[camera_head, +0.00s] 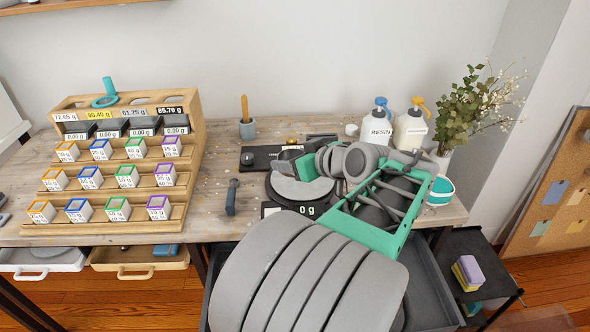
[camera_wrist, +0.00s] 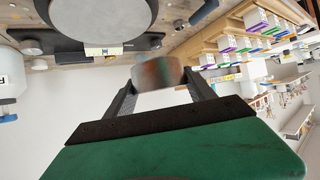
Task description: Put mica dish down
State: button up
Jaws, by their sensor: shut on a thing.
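My gripper's jaws (camera_wrist: 160,88) are shut on a small rounded dish (camera_wrist: 158,72) with a mottled copper-brown and grey surface, which I take for the mica dish. It is held between the two dark fingertips, apart from the scale in the wrist view. In the head view my arm reaches over the right part of the bench, and the green hand (camera_head: 306,167) is beside the scale's far side. The dish cannot be made out there. The scale has a round grey plate (camera_head: 300,190), also in the wrist view (camera_wrist: 105,12), and reads 0 g.
A wooden rack (camera_head: 197,150) of several labelled cubes stands at left. A grey tool (camera_head: 231,198) and a dark mat (camera_head: 255,158) lie near the scale. A cup (camera_head: 247,130), resin bottle (camera_head: 377,128), second bottle (camera_head: 411,130) and plant (camera_head: 465,115) stand behind. Bench space between rack and scale is largely clear.

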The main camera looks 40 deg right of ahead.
jog(key=w+d+f, duration=0.2)
jog(key=d+f, duration=0.1)
jog(key=w+d+f, duration=0.2)
jog(key=d+f, duration=0.1)
jog(key=w+d+f+b, duration=0.1)
jog(key=w+d+f, duration=0.1)
jog(key=d+f, duration=0.1)
jog(key=shift+d, duration=0.45)
jog(key=shift+w+f+b, duration=0.1)
jog(key=shift+f+b, duration=0.2)
jog(key=shift+f, duration=1.35)
jog(key=o, duration=1.3)
jog(key=shift+r, duration=0.1)
